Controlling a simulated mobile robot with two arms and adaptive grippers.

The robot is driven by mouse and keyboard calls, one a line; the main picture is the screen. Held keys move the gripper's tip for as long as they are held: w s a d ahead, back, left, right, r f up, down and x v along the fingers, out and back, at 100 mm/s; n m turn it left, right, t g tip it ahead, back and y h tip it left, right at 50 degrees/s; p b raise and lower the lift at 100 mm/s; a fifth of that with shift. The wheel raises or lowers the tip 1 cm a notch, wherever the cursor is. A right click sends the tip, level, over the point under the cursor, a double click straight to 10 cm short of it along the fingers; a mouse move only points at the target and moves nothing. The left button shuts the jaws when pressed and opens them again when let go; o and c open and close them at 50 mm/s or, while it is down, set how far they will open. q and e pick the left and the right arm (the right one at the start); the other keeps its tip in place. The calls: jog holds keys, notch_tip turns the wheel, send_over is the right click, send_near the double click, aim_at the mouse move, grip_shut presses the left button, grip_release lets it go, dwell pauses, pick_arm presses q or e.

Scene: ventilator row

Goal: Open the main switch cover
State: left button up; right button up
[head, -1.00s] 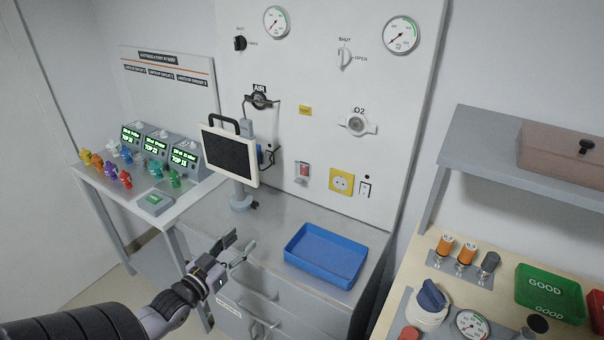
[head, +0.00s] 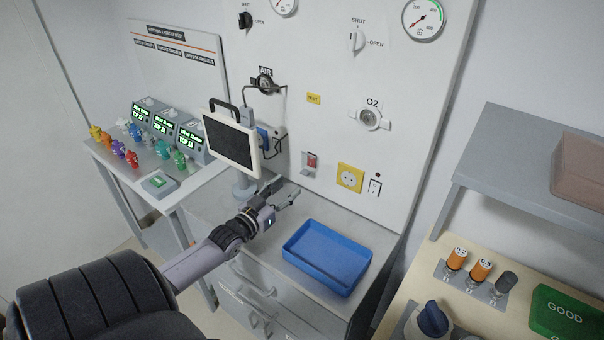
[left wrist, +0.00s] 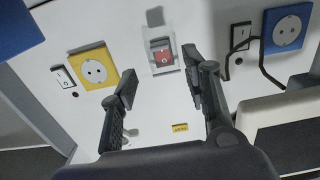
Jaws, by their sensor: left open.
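The main switch (head: 311,160) is a small red rocker on the white wall panel, left of the yellow socket. Its clear cover is hard to make out in the head view. In the left wrist view, which is upside down, the red switch (left wrist: 162,53) sits inside a pale, see-through frame. I cannot tell for sure how the cover stands. My left gripper (head: 285,190) is open and empty, below and to the left of the switch, apart from it. In the left wrist view its two fingers (left wrist: 158,88) stand either side of the line to the switch. My right gripper is not in view.
A monitor (head: 229,142) on a stand is close to the left of my gripper. A blue tray (head: 327,257) lies on the grey counter to the right. A yellow socket (head: 350,178) and a black-and-white switch (head: 375,186) are right of the main switch.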

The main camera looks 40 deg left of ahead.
aim_at(303, 173)
pick_arm(q)
jog(key=w, duration=0.7)
jog(key=shift+a, duration=0.4)
jog(key=shift+w, duration=0.45)
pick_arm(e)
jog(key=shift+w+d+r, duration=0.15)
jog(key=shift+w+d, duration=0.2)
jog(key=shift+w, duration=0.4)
pick_arm(q)
jog(key=shift+c, duration=0.4)
jog(key=c, duration=0.8)
grip_shut()
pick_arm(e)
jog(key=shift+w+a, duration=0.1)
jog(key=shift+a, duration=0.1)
